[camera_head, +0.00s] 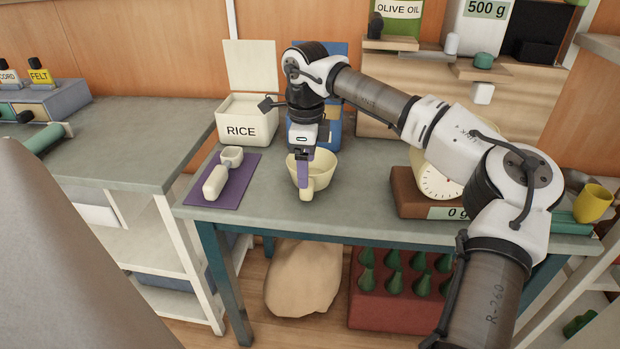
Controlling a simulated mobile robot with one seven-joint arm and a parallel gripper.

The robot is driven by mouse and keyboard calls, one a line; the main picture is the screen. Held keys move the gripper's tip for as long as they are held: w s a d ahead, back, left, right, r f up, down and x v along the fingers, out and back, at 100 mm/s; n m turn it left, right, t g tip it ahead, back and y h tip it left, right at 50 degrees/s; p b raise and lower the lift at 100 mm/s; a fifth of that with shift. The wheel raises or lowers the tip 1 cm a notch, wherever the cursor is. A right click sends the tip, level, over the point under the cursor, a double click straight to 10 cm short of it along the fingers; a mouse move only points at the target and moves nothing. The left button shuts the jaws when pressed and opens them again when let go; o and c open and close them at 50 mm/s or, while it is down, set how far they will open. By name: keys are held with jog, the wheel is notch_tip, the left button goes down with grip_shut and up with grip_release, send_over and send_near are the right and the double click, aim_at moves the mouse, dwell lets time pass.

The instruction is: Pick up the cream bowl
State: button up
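The cream bowl (324,172) sits on the grey-topped table, just right of the purple mat. My gripper (304,178) points down at the bowl's near left side and overlaps it in this view. A purple finger shows in front of the bowl wall, with a small cream rounded piece below it. I cannot tell whether that piece is part of the bowl. The second finger is not clearly seen, so the gap between the fingers and any contact with the bowl cannot be told.
A cream scoop (222,172) lies on the purple mat (240,192) at left. The RICE box (245,122) and a blue box (328,128) stand behind. A scale (437,190) reading 0 g and a yellow cup (593,203) are at right. Bare tabletop (365,180) lies between bowl and scale.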

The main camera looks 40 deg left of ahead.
notch_tip(320, 180, down, 5)
jog(key=shift+d+r, duration=0.1)
jog(key=shift+r, duration=0.1)
jog(key=c, duration=1.3)
jog(key=shift+r, duration=0.15)
notch_tip(320, 180, up, 20)
jog(key=shift+f+p, duration=0.1)
jog(key=shift+p, duration=0.6)
